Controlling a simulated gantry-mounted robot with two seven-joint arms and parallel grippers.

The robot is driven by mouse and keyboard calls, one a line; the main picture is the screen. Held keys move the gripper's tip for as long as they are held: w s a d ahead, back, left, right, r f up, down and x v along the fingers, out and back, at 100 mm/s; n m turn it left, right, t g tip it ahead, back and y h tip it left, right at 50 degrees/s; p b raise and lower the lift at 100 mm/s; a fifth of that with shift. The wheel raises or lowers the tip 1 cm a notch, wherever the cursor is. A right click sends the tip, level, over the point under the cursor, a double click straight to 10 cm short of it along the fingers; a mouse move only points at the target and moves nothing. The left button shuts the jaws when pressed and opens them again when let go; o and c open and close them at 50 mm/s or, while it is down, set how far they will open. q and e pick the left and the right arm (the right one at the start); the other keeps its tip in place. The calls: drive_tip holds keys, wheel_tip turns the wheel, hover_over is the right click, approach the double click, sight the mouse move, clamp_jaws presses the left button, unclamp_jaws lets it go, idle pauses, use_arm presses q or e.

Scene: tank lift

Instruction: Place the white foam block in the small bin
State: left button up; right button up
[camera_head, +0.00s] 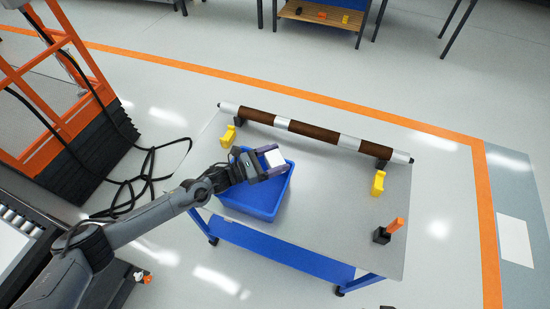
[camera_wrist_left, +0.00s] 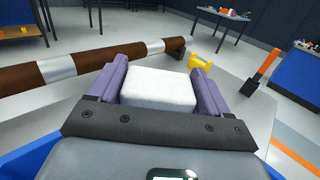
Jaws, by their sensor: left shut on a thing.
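The white foam block (camera_head: 274,158) is between the fingers of my left gripper (camera_head: 268,161), which is shut on it. In the left wrist view the white foam block (camera_wrist_left: 160,88) sits between the two purple fingers of my left gripper (camera_wrist_left: 158,84). The small blue bin (camera_head: 262,203) stands on the cart, and the gripper is over its far part in the head view. Part of the bin is hidden by the gripper. I cannot tell the block's exact height over the bin. My right gripper is not in view.
The grey cart top (camera_head: 325,215) carries a long brown and silver tube (camera_head: 312,131) along its far edge. Two yellow pieces (camera_head: 378,183) (camera_head: 228,137) stand near its ends. A black holder with an orange handle (camera_head: 388,231) is at the right. Black cables (camera_head: 140,180) lie on the floor.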

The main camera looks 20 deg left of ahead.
use_arm(q)
drive_tip(key=shift+f, duration=0.2)
drive_tip(key=o, duration=1)
drive_tip(key=shift+c, duration=0.2)
drive_tip(key=shift+r, duration=0.1)
